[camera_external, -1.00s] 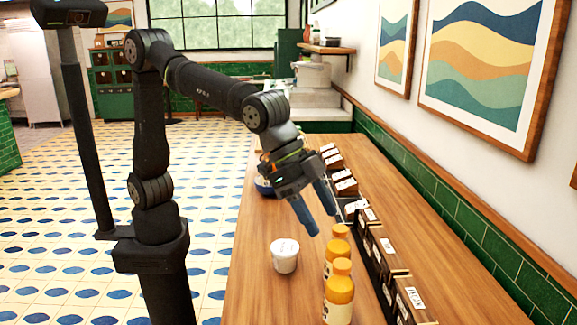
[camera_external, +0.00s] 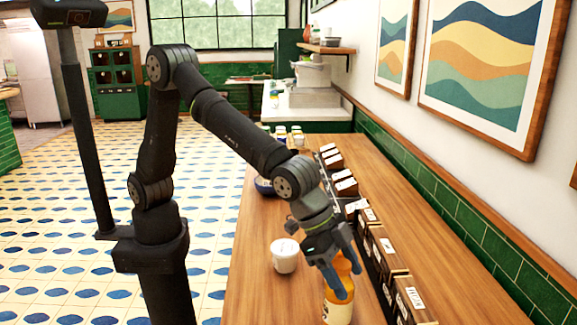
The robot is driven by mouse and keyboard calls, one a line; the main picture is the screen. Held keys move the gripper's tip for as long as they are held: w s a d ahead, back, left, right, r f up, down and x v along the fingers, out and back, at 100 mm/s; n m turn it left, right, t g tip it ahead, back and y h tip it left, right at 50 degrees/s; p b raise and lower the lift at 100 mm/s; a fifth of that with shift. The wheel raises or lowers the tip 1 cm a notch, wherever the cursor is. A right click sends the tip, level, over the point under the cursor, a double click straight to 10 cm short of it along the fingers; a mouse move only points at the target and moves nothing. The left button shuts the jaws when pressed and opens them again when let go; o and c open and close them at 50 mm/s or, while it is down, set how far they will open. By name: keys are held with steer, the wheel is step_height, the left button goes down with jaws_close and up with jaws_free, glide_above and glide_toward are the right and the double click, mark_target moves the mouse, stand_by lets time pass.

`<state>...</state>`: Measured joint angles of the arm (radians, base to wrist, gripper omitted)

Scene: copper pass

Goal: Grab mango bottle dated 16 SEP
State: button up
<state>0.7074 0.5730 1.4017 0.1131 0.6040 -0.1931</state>
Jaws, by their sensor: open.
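Two orange bottles with orange caps stand on the wooden counter. The front orange bottle (camera_external: 338,312) shows its body and a pale label near the bottom edge; no date is legible. My gripper (camera_external: 348,282) is open and tilted down over its top, with a finger on either side of orange seen between them. I cannot tell whether the fingers touch it. The rear orange bottle is mostly or wholly hidden behind my gripper.
A white tub (camera_external: 285,256) stands close left of my gripper. A row of dark boxes with white labels (camera_external: 382,255) runs along the right. A blue bowl (camera_external: 264,186) and several small bottles (camera_external: 298,138) are farther back. The wooden counter (camera_external: 255,290) is clear at front left.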

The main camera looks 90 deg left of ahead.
steer(key=shift+d+f, duration=0.1)
steer(key=shift+c, duration=0.4)
jaws_close()
